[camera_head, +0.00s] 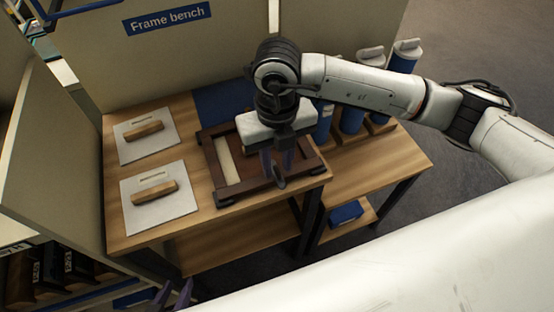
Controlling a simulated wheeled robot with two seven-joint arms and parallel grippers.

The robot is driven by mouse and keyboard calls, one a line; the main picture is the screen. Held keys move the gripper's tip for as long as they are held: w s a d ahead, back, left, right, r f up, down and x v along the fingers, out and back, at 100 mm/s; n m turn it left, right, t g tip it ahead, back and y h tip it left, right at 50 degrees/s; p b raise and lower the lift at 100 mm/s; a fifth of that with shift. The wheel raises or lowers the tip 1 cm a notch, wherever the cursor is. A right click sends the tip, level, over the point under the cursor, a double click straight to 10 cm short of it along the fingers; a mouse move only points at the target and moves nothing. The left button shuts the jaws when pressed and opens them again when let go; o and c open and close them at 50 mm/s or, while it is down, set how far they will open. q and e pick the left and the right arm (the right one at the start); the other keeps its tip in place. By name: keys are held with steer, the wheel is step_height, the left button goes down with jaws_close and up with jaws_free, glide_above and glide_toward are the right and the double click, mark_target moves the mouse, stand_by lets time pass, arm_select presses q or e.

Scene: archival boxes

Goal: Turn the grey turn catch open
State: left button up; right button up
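A dark brown wooden frame (258,186) lies on the bench, with a pale strip showing inside its left part. A small grey oval piece (279,183), seemingly the grey turn catch, shows at the frame's front rail. My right gripper (278,170) points down over the frame, its two purple fingers apart. Their tips are close to the grey piece; I cannot tell whether they touch it. The gripper body hides part of the frame. My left gripper (177,293) shows only as two separated purple fingertips at the bottom edge, away from the bench and empty.
Two white boards (150,139) with wooden handles lie on the left of the wooden bench (160,233). Blue cylinders (351,118) stand on the lower side table at right. A blue box (346,213) sits on the shelf below. A panel labelled "Frame bench" (168,18) rises behind.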

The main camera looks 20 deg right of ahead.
steer(key=shift+f, duration=0.15)
jaws_close()
